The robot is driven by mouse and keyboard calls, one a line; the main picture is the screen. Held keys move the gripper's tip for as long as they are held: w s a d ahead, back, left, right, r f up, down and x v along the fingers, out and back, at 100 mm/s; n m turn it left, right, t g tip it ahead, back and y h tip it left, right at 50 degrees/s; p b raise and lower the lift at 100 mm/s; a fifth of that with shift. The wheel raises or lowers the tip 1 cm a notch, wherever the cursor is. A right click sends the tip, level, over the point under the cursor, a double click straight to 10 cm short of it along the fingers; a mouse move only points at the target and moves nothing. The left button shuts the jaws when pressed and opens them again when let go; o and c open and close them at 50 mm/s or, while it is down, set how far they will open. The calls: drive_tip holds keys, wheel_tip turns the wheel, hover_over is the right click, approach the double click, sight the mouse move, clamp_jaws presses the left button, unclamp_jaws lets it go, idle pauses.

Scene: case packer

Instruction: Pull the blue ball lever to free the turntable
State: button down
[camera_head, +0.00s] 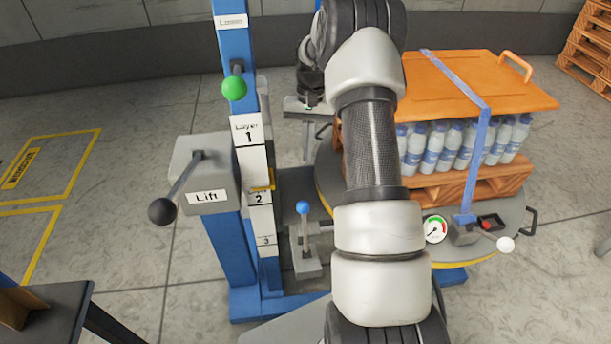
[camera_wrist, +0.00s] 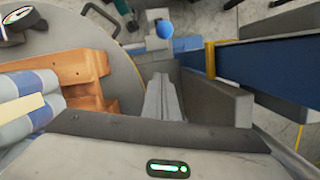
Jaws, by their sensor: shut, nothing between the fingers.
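The blue ball (camera_head: 303,207) tops an upright lever on a small grey box (camera_head: 306,265), right of the blue column's foot. In the wrist view the blue ball (camera_wrist: 165,31) is near the top, beyond my fingertips. The round grey turntable (camera_head: 515,215) with a yellow edge lies to the right, partly hidden by my arm. My gripper (camera_head: 306,158) points down behind and above the ball in the head view. It is shut and empty, and its fingers (camera_wrist: 162,80) appear apart from the ball in the wrist view.
A pallet (camera_head: 470,186) of bottles under an orange board (camera_head: 480,85) stands on the turntable. A gauge (camera_head: 436,229) and white ball (camera_head: 505,244) are near its front edge.

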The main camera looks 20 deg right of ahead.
drive_tip(key=s+a+f+b, duration=0.2)
drive_tip(key=s+f, duration=0.3)
drive_tip(key=f, duration=0.4)
drive_tip(key=shift+a+f+b, duration=0.2)
drive_tip(key=shift+a+b, duration=0.1)
drive_tip(key=shift+a, duration=0.4)
drive_tip(key=shift+s+r, duration=0.1)
